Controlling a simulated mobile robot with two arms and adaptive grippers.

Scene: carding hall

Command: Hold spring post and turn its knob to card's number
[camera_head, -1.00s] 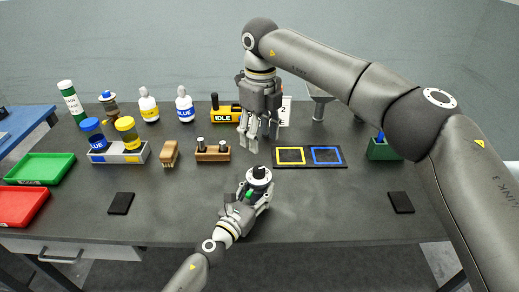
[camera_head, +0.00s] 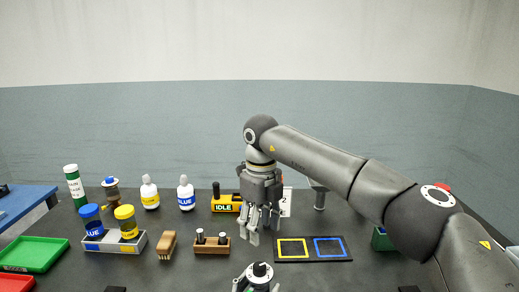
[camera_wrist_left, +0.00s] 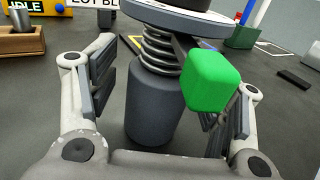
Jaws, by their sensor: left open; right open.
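The spring post (camera_wrist_left: 152,105) stands upright in the left wrist view, a dark cylinder with a coil spring under a grey disc. A green block (camera_wrist_left: 211,80) sits at the disc's near edge. In the head view the post's black knob (camera_head: 260,270) shows at the bottom. My left gripper (camera_wrist_left: 172,72) is open, its fingers either side of the post; contact is not clear. My right gripper (camera_head: 265,228) is open and empty, fingers down, behind and above the knob. A white card (camera_head: 287,203) is partly hidden behind the right gripper; its number is not readable now.
A mat with yellow and blue squares (camera_head: 313,260) lies right of the right gripper. A wooden block with pegs (camera_head: 211,250), a brush (camera_head: 167,245) and a yellow IDLE unit (camera_head: 226,205) stand left of it. Bottles and jars fill the back left.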

